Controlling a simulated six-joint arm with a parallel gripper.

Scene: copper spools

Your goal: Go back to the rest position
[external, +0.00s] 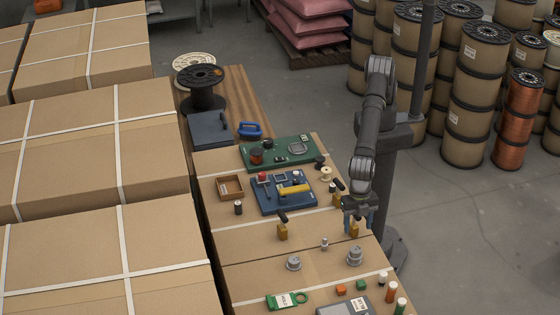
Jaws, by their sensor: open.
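My gripper (357,222) is open, with its fingers pointing down over the right edge of the workbench (240,245). A small yellow-brown block (353,229) shows at the fingertips; I cannot tell whether it stands between the fingers or behind them. My arm hangs down from its dark column on the right side of the bench.
A blue tray (262,205) with a yellow tool and a green mat (304,158) with small parts lie farther back. A black-handled yellow block (282,231) stands left of my gripper. Large boxes (95,150) line the left; stacked spools (475,90) stand behind right.

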